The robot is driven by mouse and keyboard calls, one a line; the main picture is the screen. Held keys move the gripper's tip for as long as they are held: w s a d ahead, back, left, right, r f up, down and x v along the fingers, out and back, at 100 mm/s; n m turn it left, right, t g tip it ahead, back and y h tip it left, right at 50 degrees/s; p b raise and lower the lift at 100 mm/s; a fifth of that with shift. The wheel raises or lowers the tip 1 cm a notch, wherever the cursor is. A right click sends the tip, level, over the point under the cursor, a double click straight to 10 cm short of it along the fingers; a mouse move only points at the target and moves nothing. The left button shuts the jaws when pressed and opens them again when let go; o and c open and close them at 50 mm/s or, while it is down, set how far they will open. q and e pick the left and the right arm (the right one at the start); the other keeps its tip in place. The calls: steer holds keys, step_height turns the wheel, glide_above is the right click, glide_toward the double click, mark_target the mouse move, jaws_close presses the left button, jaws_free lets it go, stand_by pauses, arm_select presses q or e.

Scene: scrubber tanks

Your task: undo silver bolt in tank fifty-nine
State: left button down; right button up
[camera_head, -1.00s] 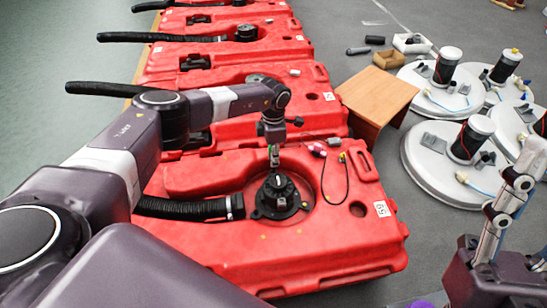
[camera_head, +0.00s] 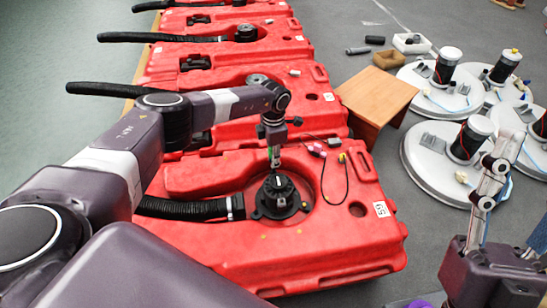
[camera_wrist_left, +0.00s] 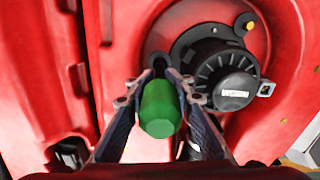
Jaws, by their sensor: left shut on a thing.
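Tank fifty-nine (camera_head: 300,262) is the nearest red tank, with a white number label (camera_head: 382,209) at its right side. A round black ribbed motor (camera_head: 280,196) sits in its recess; it also shows in the left wrist view (camera_wrist_left: 222,72). My left gripper (camera_head: 274,150) hangs just above and behind the motor. It is shut on a green-handled tool (camera_wrist_left: 160,108), which covers the spot under its tip. I cannot make out the silver bolt. My right gripper (camera_head: 494,178) rises at the lower right, seen from the side, away from the tank.
A black hose (camera_head: 185,208) joins the motor from the left. A thin black cable (camera_head: 345,185) lies on the tank's right. More red tanks (camera_head: 270,50) stand in a row behind. A wooden stool (camera_head: 378,98) and white round parts (camera_head: 425,150) stand at the right.

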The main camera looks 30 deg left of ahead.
arm_select(q)
steer(key=shift+n+p, duration=0.6)
steer(key=shift+n, duration=0.4)
steer(key=shift+r+n+p, duration=0.1)
steer(key=shift+n+p, duration=0.55)
steer(key=shift+n, duration=0.55)
arm_select(e)
steer(key=w+a+f+g+h, duration=0.1)
steer(key=w+f+g+h, duration=0.1)
steer(key=w+f+g, duration=0.65)
arm_select(q)
steer(key=n+p, duration=0.2)
steer(key=n, duration=0.2)
arm_select(e)
step_height(320, 180, down, 13)
steer(key=d+g+h, duration=0.1)
steer(key=g+h, duration=0.1)
steer(key=g, duration=0.2)
steer(key=shift+w+h, duration=0.3)
steer(key=shift+w, duration=0.1)
steer(key=shift+d+r, duration=0.1)
arm_select(q)
steer(key=shift+n, duration=0.3)
